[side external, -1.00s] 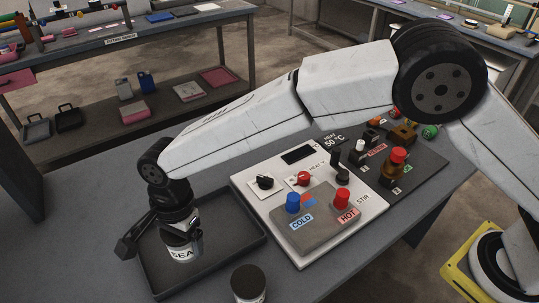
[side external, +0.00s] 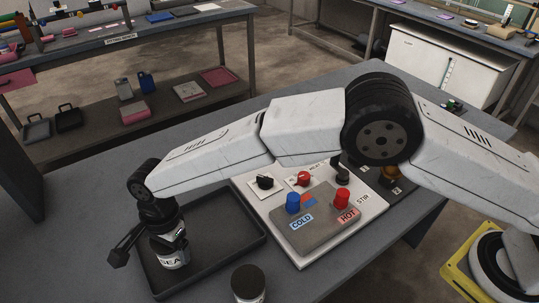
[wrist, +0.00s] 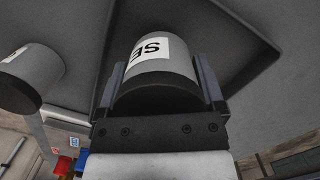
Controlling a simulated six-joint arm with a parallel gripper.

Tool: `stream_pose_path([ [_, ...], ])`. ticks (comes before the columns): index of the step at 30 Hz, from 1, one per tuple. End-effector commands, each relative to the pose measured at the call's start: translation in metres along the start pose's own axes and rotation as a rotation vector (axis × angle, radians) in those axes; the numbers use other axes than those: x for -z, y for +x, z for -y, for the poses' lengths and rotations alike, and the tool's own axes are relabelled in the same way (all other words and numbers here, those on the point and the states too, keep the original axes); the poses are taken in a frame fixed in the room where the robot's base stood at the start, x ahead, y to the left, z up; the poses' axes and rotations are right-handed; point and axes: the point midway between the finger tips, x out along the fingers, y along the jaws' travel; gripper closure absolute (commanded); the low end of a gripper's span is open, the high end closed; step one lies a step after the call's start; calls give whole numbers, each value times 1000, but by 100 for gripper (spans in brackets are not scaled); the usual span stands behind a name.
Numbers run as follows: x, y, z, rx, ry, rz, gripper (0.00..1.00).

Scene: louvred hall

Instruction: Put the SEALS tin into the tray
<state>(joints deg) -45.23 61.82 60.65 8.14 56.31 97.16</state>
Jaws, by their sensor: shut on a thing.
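The SEALS tin (side external: 172,262) has a white label with "SEA" readable in the side view. In the wrist view the tin (wrist: 155,65) sits between both fingers, with "SE" showing upside down. My gripper (side external: 166,240) is shut around the tin from above. The dark, low-walled tray (side external: 225,232) lies on the bench. The tin is within the tray's outline, towards its left near part. I cannot tell whether its base touches the tray floor. My gripper hides the tin's top in the side view.
A second tin (side external: 248,284) with a dark lid stands outside the tray, near its front right; it also shows in the wrist view (wrist: 28,78). A control panel (side external: 312,215) with coloured knobs stands right of the tray. The tray's right part is empty.

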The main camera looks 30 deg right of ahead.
Motion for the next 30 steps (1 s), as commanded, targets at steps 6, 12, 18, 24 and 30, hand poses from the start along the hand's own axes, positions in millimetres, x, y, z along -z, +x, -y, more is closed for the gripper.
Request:
stream_pose_path([
  [6, 3, 22, 0, -1, 0, 0, 83],
  [12, 3, 24, 0, 0, 0, 0, 83],
  [18, 3, 26, 0, 0, 0, 0, 83],
  [24, 3, 27, -1, -1, 0, 0, 0],
  [30, 3, 27, -1, -1, 0, 0, 0],
])
